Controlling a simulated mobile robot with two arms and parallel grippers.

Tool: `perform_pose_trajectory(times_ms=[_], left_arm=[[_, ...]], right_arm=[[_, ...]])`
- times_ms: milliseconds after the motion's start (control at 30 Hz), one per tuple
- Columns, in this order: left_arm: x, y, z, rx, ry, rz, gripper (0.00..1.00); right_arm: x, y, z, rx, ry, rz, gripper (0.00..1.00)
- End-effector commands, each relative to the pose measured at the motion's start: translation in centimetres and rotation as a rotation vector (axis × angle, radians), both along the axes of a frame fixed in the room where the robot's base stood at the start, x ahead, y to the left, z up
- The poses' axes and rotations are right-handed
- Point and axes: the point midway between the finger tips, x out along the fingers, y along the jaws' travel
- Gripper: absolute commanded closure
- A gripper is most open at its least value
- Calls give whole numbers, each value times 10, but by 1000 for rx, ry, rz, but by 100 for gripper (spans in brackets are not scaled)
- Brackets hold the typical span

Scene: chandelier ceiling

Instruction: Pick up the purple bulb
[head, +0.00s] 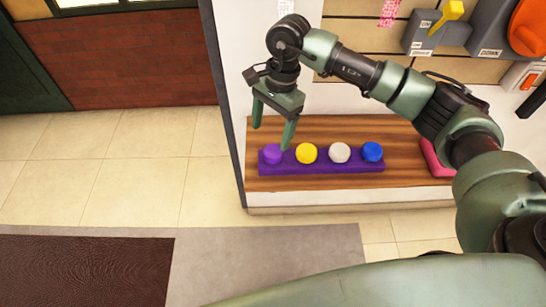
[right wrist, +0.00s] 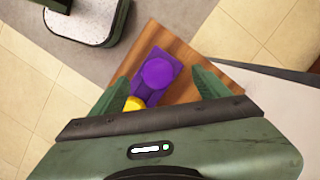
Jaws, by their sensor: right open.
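The purple bulb (head: 271,154) sits at the left end of a purple holder (head: 322,168) on a wooden shelf. In the right wrist view the purple bulb (right wrist: 158,73) shows between the fingers and beyond the fingertips' line. My right gripper (head: 273,137) is open and empty, pointing down just above the purple bulb. One finger hangs left of the bulb and the other to its right, close to its edge. In the right wrist view the right gripper (right wrist: 162,88) straddles the purple holder's end. My left gripper is not in view.
A yellow bulb (head: 306,153), a white bulb (head: 340,153) and a blue bulb (head: 372,152) stand in the same holder. The wooden shelf (head: 400,150) has a pink object (head: 432,160) at right. A wall panel edge (head: 226,110) rises left of the shelf.

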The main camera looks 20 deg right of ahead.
Motion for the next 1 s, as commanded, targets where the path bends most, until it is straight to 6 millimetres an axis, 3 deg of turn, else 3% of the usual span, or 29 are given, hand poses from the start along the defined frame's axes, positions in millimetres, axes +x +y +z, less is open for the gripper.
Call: perform_pose_trajectory(times_ms=[100, 600, 900, 1000], left_arm=[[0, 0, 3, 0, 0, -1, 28], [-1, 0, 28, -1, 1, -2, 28], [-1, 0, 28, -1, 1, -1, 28], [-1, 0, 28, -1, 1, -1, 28]], right_arm=[[2, -14, -5, -53, 2, 6, 24], [-3, -6, -68, -48, 4, 6, 24], [-3, -5, -75, -48, 0, 7, 24], [-3, -5, -75, -48, 0, 7, 49]])
